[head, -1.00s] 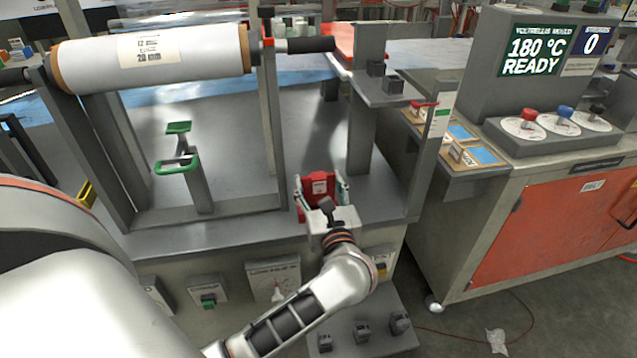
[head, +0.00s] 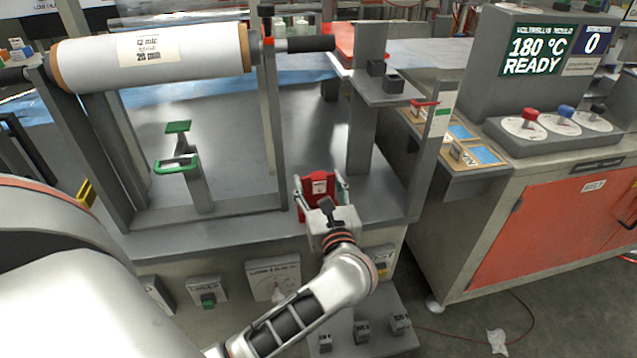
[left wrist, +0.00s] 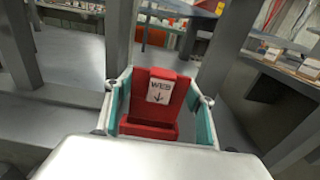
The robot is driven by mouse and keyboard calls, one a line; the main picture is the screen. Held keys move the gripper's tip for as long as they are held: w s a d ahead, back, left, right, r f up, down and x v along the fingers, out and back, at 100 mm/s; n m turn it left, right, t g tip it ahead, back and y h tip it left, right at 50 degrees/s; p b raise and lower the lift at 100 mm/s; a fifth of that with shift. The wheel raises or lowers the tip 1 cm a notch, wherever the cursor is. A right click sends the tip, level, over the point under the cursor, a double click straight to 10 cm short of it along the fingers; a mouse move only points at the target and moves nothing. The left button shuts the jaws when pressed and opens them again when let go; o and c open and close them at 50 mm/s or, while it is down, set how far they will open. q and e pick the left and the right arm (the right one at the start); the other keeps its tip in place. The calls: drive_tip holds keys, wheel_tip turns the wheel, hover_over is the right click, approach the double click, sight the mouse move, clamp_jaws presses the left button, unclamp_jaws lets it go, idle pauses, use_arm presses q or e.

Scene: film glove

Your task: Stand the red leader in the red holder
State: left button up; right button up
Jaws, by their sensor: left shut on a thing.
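The red leader (head: 319,186) is a red block with a white label. In the left wrist view, the leader (left wrist: 152,105) has a label with a down arrow and a ledge at its lower edge. My left gripper (head: 321,190) is shut on it, with a teal-padded finger on each side. They are over the front right part of the grey machine bed. I cannot tell whether the leader's lower end touches the bed. A small red piece (head: 424,103) sits by the right post; I cannot tell whether it is the red holder. My right gripper is not in view.
Grey posts (head: 362,125) stand just behind and right of the gripper. A control cabinet (head: 560,220) is at the right.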

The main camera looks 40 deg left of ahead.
use_arm(q)
drive_tip(key=shift+f+b, duration=0.55)
drive_tip(key=shift+f, duration=0.25)
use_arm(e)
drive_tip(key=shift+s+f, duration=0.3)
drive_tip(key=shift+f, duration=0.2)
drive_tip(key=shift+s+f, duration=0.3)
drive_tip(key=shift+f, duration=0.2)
